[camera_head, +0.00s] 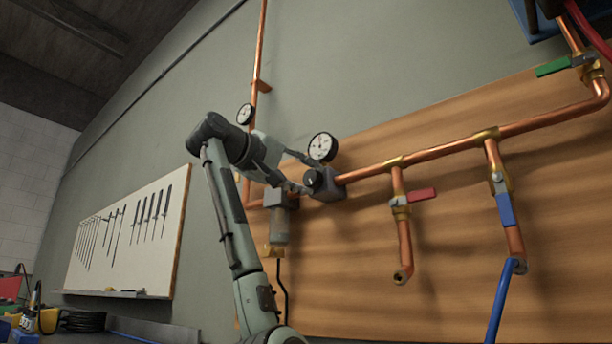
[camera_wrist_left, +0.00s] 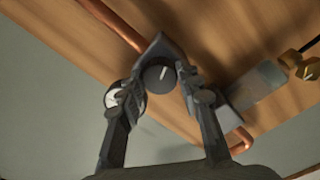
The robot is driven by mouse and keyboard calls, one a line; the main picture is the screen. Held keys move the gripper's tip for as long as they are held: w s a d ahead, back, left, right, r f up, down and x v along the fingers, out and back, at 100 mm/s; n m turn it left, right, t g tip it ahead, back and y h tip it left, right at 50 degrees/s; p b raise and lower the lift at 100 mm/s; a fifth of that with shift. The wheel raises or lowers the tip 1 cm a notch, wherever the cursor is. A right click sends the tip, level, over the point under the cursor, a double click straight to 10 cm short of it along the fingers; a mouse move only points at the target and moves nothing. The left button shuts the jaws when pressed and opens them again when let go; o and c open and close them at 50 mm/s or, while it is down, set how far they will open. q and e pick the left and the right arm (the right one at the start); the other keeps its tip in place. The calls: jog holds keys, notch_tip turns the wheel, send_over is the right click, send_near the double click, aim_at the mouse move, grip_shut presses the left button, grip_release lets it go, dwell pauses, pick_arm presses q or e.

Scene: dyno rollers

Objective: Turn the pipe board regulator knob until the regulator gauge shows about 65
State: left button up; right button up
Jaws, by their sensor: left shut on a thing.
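The regulator knob (camera_head: 313,179) is a round black knob on the front of a grey regulator block (camera_head: 331,186) on the pipe board. In the left wrist view the knob (camera_wrist_left: 159,76) shows a light pointer line close to upright. The regulator gauge (camera_head: 322,147) is a white dial just above the block; its reading is too small to tell. In the left wrist view the gauge (camera_wrist_left: 112,97) is partly hidden behind a finger. My left gripper (camera_head: 308,184) is shut on the knob, with one finger on each side (camera_wrist_left: 160,80). My right gripper is not in view.
A second gauge (camera_head: 245,114) sits at the left near the vertical copper pipe. A grey filter unit (camera_head: 279,226) hangs left of the regulator. Valves with red (camera_head: 422,195), blue (camera_head: 506,210) and green (camera_head: 553,67) handles are to the right. A tool panel (camera_head: 130,243) is at the left.

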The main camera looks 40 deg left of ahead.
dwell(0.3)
pick_arm(q)
jog(key=o, duration=1.2)
jog(key=shift+c, duration=0.2)
jog(key=shift+s, duration=0.1)
jog(key=s+a, duration=0.1)
jog(key=s, duration=1)
jog(key=shift+s+a+f, duration=0.15)
jog(key=shift+s+a, duration=0.05)
jog(key=shift+s, duration=0.2)
